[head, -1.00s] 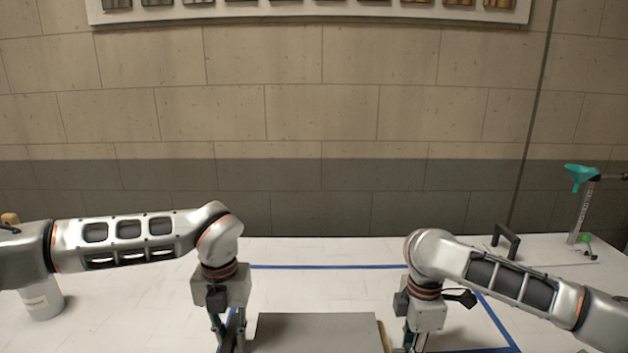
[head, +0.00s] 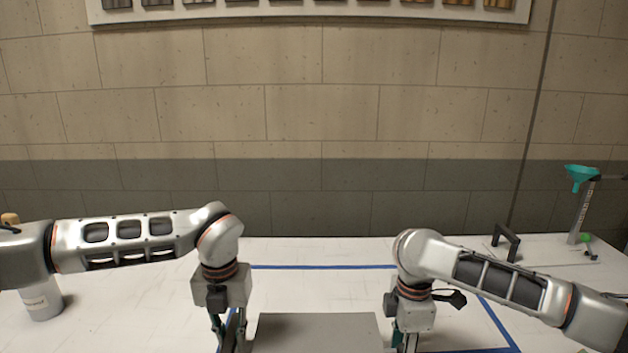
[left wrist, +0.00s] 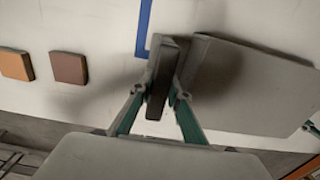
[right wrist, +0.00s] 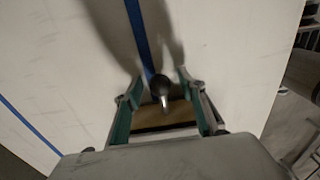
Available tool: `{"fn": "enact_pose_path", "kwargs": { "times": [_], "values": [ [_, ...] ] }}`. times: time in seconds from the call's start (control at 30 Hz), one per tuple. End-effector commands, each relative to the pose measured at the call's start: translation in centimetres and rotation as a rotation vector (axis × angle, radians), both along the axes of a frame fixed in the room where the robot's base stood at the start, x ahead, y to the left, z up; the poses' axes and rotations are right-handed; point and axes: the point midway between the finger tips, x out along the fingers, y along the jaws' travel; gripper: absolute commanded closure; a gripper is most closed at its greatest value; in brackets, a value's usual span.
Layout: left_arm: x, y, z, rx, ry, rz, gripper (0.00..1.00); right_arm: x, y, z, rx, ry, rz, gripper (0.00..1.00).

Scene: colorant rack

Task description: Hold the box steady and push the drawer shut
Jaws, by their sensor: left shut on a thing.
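The grey box (head: 318,332) sits at the bottom middle of the head view, cut off by the lower edge; it also shows in the left wrist view (left wrist: 245,85). My left gripper (head: 228,340) is at its left side, shut on a dark upright slab (left wrist: 163,78). I cannot tell whether the slab is part of the box. My right gripper (head: 405,343) is at the box's right side. In the right wrist view its fingers are apart, with the drawer's dark round knob (right wrist: 160,87) and tan wooden front (right wrist: 165,117) between them. The drawer's inside is hidden.
Blue tape (head: 325,267) marks an area on the white table. A white bottle (head: 41,300) stands at the left. A dark bracket (head: 506,242) and a stand with a teal funnel (head: 580,175) are at the back right. Orange (left wrist: 16,65) and brown (left wrist: 69,67) squares show in the left wrist view.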

Motion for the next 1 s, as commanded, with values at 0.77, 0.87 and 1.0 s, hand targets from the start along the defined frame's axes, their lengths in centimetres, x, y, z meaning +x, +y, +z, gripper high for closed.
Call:
{"fn": "enact_pose_path", "kwargs": {
  "times": [0.77,0.87,1.0],
  "values": [
    [0.0,0.2,0.0,0.002,0.001,0.003,1.00,0.1,-0.1,9.5,-0.002,-0.004,-0.002,0.60],
    [0.0,0.2,0.0,0.002,0.000,0.003,1.00,0.1,-0.1,10.8,-0.001,-0.003,-0.001,0.60],
    [0.0,0.2,0.0,0.002,0.000,0.003,1.00,0.0,-0.1,11.8,-0.002,-0.001,0.000,0.60]
  ]
}}
